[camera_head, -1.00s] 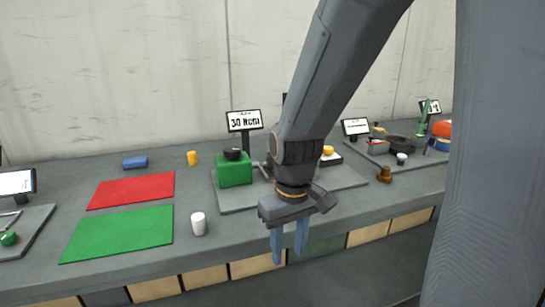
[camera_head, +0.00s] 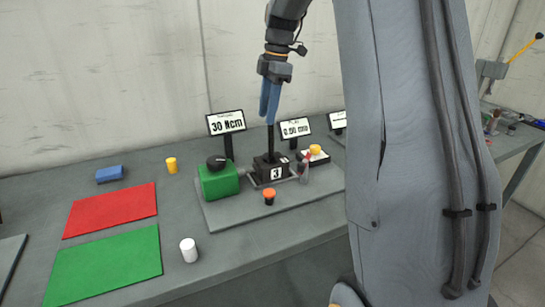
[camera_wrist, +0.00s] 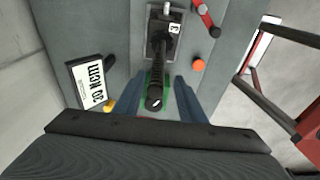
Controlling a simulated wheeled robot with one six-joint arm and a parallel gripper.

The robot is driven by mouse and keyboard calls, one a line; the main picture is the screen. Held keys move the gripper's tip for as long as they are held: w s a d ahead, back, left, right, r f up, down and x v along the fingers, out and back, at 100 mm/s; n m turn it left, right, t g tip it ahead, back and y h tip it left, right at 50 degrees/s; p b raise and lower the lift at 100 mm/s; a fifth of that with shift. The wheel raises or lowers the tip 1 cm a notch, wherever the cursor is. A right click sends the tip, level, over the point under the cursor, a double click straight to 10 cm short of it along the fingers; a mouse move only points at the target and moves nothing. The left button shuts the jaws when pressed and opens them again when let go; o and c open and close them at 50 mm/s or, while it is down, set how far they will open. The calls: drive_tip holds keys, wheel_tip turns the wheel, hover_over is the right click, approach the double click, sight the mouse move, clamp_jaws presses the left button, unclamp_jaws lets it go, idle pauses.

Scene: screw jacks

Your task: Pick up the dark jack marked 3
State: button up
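The dark jack marked 3 (camera_head: 271,171) stands upright on a grey plate, with a white "3" label on its block and a tall dark screw rising from it. In the wrist view its block (camera_wrist: 163,40) is at the top and the screw points towards the camera. My gripper (camera_head: 269,117) points down at the screw's upper end. In the wrist view my gripper (camera_wrist: 160,84) has its blue fingers apart, one on each side of the screw's top in the picture. I cannot tell whether either finger touches it.
A green block with a black knob (camera_head: 218,181) stands close left of the jack. A small orange-topped piece (camera_head: 269,196) is in front. A red-and-grey tool (camera_head: 305,167) and a yellow-topped item (camera_head: 315,153) are at right. Display signs (camera_head: 226,122) stand behind.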

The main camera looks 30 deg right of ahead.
drive_tip(key=d+r+p, duration=0.1)
drive_tip(key=d+r, duration=0.2)
drive_tip(key=r, duration=0.1)
drive_tip(key=p, duration=0.3)
hover_over(271, 140)
wheel_tip(271, 140, down, 8)
drive_tip(key=shift+w+d+r, duration=0.15)
drive_tip(key=shift+w, duration=0.25)
drive_tip(key=shift+c, duration=0.5)
clamp_jaws()
idle(0.3)
drive_tip(key=shift+w+r, duration=0.15)
drive_tip(key=shift+r, duration=0.1)
